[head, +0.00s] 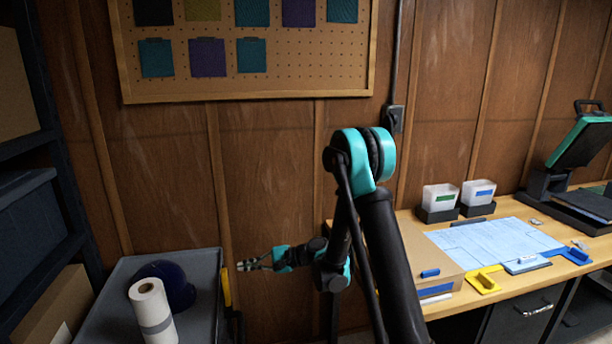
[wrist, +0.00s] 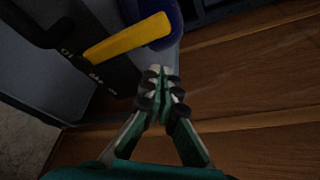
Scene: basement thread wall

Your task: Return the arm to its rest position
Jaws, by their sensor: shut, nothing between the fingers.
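My arm rises from the lower middle of the head view, bends at a teal joint, and folds down to the left. My gripper (head: 246,265) points left in front of the wood-panelled wall, just right of the grey cart (head: 207,273). In the wrist view my gripper (wrist: 161,76) has its fingertips together, with nothing between them. It is apart from the cart's yellow handle (wrist: 128,38), as far as the wrist view shows.
The cart carries a white roll (head: 152,308) and a dark blue round object (head: 168,283). A workbench (head: 408,218) stands at right with white bins, blue sheets and a press (head: 580,150). A pegboard (head: 300,78) hangs above. Dark shelving (head: 60,150) stands at left.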

